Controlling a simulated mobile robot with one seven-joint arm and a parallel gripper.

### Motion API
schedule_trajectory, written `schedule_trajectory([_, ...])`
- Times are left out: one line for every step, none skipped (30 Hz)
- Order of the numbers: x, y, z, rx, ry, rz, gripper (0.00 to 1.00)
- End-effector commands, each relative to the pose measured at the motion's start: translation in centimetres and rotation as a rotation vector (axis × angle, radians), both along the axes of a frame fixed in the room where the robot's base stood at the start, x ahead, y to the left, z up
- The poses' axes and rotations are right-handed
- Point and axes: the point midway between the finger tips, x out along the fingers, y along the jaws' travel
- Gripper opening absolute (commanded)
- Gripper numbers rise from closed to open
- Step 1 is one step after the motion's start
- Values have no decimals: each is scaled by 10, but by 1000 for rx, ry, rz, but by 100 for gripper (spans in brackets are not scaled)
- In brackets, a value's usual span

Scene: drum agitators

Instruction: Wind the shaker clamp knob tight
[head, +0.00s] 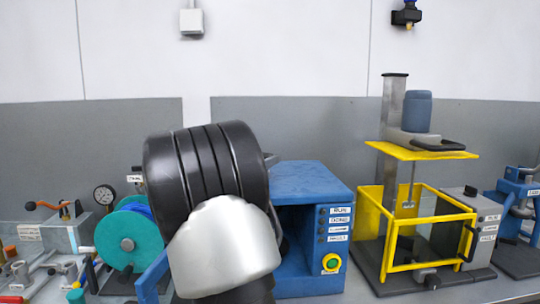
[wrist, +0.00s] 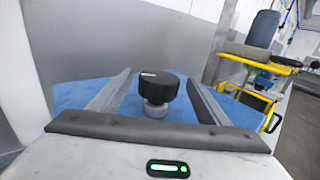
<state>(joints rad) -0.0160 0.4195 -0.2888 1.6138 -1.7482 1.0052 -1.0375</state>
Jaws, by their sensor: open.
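The shaker is a blue box (head: 315,180) in the head view, with a column of labelled indicators and a green button in a yellow ring (head: 331,262) on its front. In the wrist view the clamp knob (wrist: 157,90) is a round black cap with a small white mark, on a grey stem above the blue top (wrist: 75,103). My gripper (wrist: 158,73) is open, with one finger on each side of the knob and a visible gap to each.
A yellow-framed mixer (head: 430,240) with a clear guard stands to the right; it also shows in the wrist view (wrist: 250,72). A grey wall panel (head: 300,125) is behind.

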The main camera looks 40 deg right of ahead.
Motion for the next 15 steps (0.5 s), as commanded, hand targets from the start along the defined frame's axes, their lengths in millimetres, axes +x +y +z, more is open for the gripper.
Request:
schedule_trajectory([3, -12, 0, -1, 1, -4, 70])
schedule_trajectory([5, -18, 0, -2, 2, -4, 70])
schedule_trajectory([8, -26, 0, -1, 1, -3, 70])
schedule_trajectory([9, -31, 0, -1, 1, -4, 70])
schedule_trajectory([12, -36, 0, -1, 1, -3, 70])
schedule_trajectory([14, -42, 0, -2, 2, -2, 70])
schedule_trajectory([15, -47, 1, -1, 1, -3, 70])
schedule_trajectory([17, -51, 0, -1, 1, -2, 70])
schedule_trajectory([19, -55, 0, 0, 1, -1, 70])
schedule_trajectory([20, -58, 0, -1, 0, -1, 70])
schedule_trajectory([20, -61, 0, -1, 0, -1, 70])
schedule_trajectory([21, -63, 0, -1, 0, -1, 70])
schedule_trajectory([22, -65, 0, -1, 0, -1, 70])
schedule_trajectory([23, -66, 0, -1, 0, 0, 70])
schedule_trajectory([23, -67, 0, 0, 0, 0, 70])
